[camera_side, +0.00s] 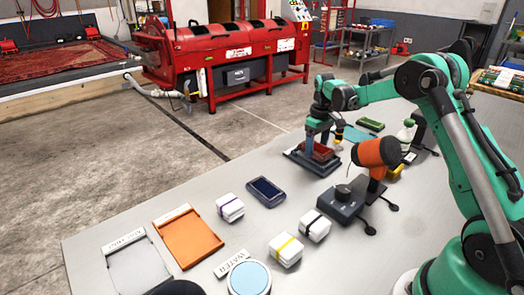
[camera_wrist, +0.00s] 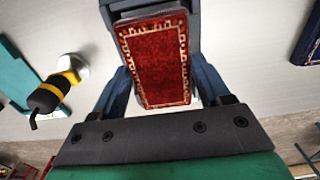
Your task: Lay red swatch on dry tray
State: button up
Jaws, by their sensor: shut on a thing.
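The red swatch (camera_wrist: 155,62), with a pale patterned border, lies between my gripper's two blue fingers (camera_wrist: 160,82) in the wrist view. In the side view my gripper (camera_side: 318,143) is shut on the red swatch (camera_side: 322,153), low over a dark blue-grey holder (camera_side: 298,158). I cannot tell whether the swatch is clear of the holder. A grey-white tray (camera_side: 135,268) and an orange tray (camera_side: 190,240) lie at the front left. Their labels are too small to read surely, so I cannot tell which is the dry tray.
A round blue dish (camera_side: 250,278) stands at the front, with white banded blocks (camera_side: 285,249) nearby. A dark blue pad (camera_side: 266,190) lies mid-table. An orange dryer-like tool (camera_side: 376,152) stands right of my gripper, and a green piece (camera_side: 370,124) behind. Bare table lies left of the pad.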

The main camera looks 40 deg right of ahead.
aim_at(316, 147)
jog(key=shift+f, duration=0.45)
dwell(0.5)
jog(key=o, duration=1.2)
jog(key=shift+o, duration=0.2)
jog(key=shift+r, duration=3.55)
jog(key=s+a+r+t, duration=0.2)
jog(key=s+a+r, duration=0.2)
jog(key=a, duration=0.4)
jog(key=s+a+r+t, duration=0.3)
jog(key=s+a, duration=0.1)
jog(key=a, duration=0.4)
jog(key=s+a+f+t, duration=0.2)
jog(key=s+a, duration=0.2)
jog(key=s, duration=0.1)
jog(key=shift+f, duration=0.4)
